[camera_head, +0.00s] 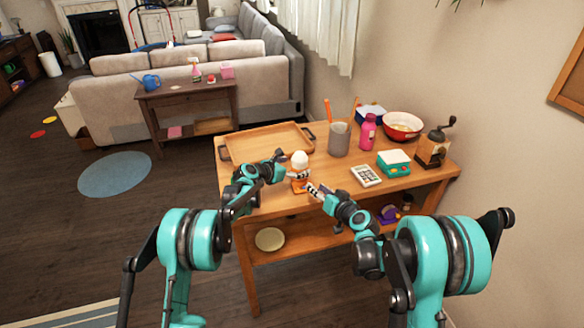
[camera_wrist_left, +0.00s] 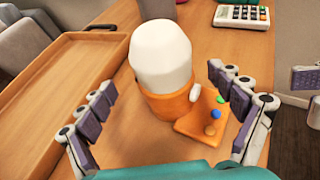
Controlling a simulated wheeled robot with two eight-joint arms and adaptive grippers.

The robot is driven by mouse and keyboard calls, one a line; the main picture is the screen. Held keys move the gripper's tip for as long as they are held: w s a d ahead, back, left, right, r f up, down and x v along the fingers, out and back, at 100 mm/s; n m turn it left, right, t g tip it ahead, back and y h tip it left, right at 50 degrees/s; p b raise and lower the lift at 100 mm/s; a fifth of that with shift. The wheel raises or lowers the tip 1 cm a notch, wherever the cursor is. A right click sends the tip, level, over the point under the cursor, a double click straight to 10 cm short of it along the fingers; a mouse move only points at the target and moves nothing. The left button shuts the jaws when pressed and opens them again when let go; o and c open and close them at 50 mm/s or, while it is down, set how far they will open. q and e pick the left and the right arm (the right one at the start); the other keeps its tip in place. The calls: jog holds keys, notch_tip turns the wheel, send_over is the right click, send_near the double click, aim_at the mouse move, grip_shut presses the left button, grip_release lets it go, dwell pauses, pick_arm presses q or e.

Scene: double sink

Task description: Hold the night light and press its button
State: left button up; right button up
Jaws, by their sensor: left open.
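The night light stands upright on the wooden table, with a white dome (camera_head: 299,159) and an orange base (camera_head: 299,184). In the left wrist view the night light (camera_wrist_left: 162,62) shows an orange front plate (camera_wrist_left: 203,118) with small green, blue and orange buttons and a white piece beside the dome. My left gripper (camera_head: 284,166) is open, its fingers on either side of the night light in the wrist view; I see no clear grip. My right gripper (camera_head: 314,188) is close to the right of the base, too small to read. Part of it may show at the wrist view's right edge.
A wooden tray (camera_head: 262,142) lies left and behind. A calculator (camera_head: 366,176), a teal-and-white box (camera_head: 393,163), a grey cup (camera_head: 339,139), a pink bottle (camera_head: 368,132), a red bowl (camera_head: 402,126) and a grinder (camera_head: 434,150) stand to the right. The front strip of table is clear.

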aim_at(304, 164)
pick_arm(q)
jog(key=x, duration=0.6)
jog(key=shift+f, duration=0.1)
jog(key=c, duration=1.4)
jog(key=shift+c, duration=0.2)
pick_arm(e)
jog(key=shift+c, duration=0.2)
grip_shut()
pick_arm(q)
jog(key=shift+c, duration=0.3)
